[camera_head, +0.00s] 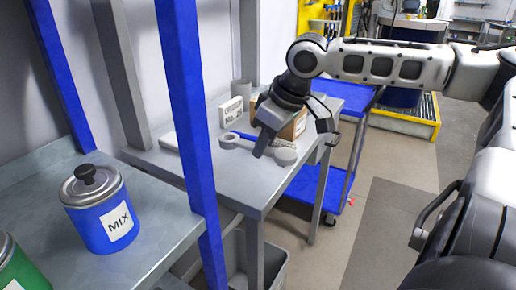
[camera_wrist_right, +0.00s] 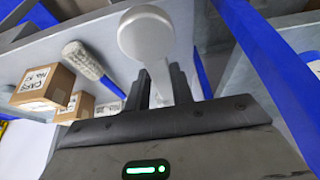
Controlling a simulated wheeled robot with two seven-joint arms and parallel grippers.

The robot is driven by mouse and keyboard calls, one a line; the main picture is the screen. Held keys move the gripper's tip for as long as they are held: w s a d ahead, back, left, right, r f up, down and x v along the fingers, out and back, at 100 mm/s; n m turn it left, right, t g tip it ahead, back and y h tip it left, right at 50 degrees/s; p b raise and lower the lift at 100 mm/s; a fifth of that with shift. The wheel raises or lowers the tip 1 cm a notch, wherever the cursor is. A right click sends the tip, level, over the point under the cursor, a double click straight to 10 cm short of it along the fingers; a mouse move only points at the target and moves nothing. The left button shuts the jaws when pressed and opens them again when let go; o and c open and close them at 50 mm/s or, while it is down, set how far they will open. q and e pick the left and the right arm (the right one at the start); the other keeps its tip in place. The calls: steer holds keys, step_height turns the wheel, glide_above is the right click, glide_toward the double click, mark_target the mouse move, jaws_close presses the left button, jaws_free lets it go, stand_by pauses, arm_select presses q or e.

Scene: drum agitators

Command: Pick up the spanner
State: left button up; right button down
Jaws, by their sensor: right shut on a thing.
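The gripped stretch is partly hidden. My left gripper is not in view.
A brush-like tool (camera_wrist_right: 84,59) lies near the boxes. A blue post (camera_head: 190,110) and a blue MIX can (camera_head: 101,212) are at the left.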

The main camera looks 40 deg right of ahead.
steer(key=shift+s+a+r+b, duration=0.2)
steer(key=shift+s+r+b, duration=0.15)
steer(key=shift+s+r, duration=0.1)
arm_select(q)
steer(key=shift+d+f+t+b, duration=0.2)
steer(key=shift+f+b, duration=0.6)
steer(key=shift+b, duration=1)
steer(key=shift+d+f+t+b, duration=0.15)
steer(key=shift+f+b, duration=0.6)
steer(key=shift+b, duration=1)
arm_select(e)
steer(key=s+a+r, duration=0.2)
steer(key=s+r, duration=0.1)
steer(key=s, duration=0.5)
steer(key=shift+s+a+r, duration=0.15)
steer(key=shift+a+r, duration=0.05)
steer(key=shift+r, duration=0.2)
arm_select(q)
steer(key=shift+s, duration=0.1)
